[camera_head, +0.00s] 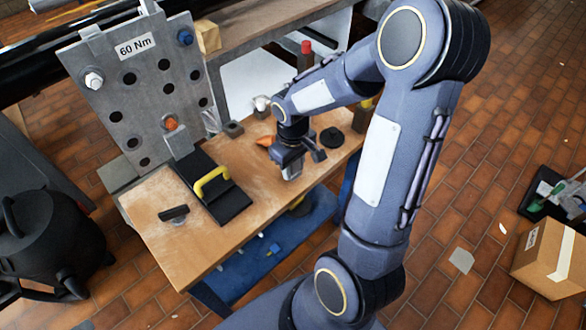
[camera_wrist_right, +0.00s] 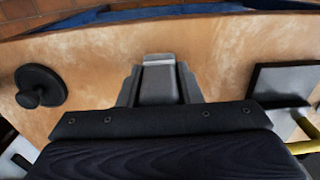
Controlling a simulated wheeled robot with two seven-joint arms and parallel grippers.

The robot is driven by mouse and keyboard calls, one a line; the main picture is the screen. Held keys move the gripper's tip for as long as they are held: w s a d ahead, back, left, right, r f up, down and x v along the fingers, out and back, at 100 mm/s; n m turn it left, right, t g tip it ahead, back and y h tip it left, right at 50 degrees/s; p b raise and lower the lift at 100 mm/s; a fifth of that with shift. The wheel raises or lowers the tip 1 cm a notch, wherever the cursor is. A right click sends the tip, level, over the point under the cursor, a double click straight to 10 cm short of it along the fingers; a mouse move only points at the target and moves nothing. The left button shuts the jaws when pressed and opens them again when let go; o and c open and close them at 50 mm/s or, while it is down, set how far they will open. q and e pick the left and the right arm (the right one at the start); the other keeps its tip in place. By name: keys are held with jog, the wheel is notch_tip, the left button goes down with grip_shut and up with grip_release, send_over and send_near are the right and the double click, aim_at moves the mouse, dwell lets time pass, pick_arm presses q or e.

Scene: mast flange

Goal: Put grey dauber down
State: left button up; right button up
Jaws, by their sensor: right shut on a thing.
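My right gripper (camera_head: 291,168) is low over the wooden workbench (camera_head: 165,245), near its middle. It is shut on the grey dauber (camera_wrist_right: 158,82), a small grey block that shows between the fingers in the right wrist view. In the head view the gripper and arm hide most of the dauber. I cannot tell whether its lower end touches the bench top. My left gripper is not in view.
A black tray with a yellow handle (camera_head: 212,180) and a small black tool (camera_head: 173,213) lie left of the gripper. A black round knobbed disc (camera_head: 332,138) lies to its right. The upright flange plate (camera_head: 110,75) stands behind.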

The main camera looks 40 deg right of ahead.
jog(key=shift+f, duration=0.5)
jog(key=shift+f, duration=0.1)
jog(key=o, duration=1.1)
jog(key=shift+c, duration=0.2)
